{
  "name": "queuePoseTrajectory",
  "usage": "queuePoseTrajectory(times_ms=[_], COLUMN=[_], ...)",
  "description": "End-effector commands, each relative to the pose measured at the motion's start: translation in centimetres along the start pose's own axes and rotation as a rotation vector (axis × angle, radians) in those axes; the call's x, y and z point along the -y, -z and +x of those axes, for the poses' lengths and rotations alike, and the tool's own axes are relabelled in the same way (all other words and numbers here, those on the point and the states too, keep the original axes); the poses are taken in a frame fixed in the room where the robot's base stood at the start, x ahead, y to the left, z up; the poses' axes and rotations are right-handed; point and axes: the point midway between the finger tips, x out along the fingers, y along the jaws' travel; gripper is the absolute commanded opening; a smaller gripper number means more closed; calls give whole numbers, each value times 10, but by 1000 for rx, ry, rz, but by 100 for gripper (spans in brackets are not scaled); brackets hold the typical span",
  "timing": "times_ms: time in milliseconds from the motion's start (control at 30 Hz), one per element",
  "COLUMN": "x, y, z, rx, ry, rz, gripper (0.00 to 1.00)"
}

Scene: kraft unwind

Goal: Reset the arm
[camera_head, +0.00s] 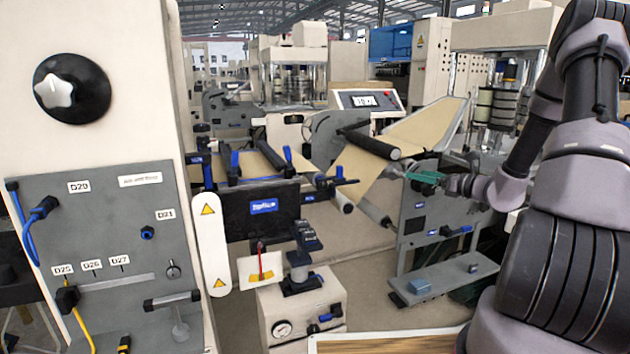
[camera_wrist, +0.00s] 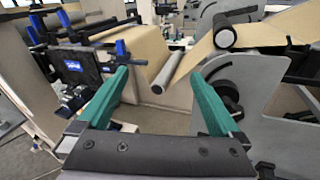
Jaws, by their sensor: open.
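My gripper (camera_head: 425,177) shows in the head view at the right of centre, at the end of my dark arm, in front of the machine with the kraft paper web. In the wrist view my gripper (camera_wrist: 160,95) has its two green fingers spread wide apart, with nothing between them. The brown kraft web (camera_head: 362,172) runs over a dark roller (camera_head: 372,144) just left of my gripper in the head view. In the wrist view the web (camera_wrist: 140,48) and a grey roller (camera_wrist: 168,73) lie beyond the fingertips. I cannot tell the exact gap to them.
Floor shows between the machines.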

Motion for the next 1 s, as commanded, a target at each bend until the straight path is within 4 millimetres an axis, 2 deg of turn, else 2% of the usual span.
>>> queuePoseTrajectory(times_ms=[33, 233, 400, 500, 700, 800, 1000], x=[-26, -124, -194, -227, -276, -292, -312], y=[-20, -61, -84, -94, -111, -121, -144], z=[6, 6, -14, -33, -78, -103, -153], rx=[-39, -208, -345, -422, -565, -630, -744], ry=[-76, -354, -550, -645, -790, -837, -871], rz=[-86, -413, -706, -887, -1260, -1453, -1836], gripper=[100, 100, 100, 100, 100, 100, 100])
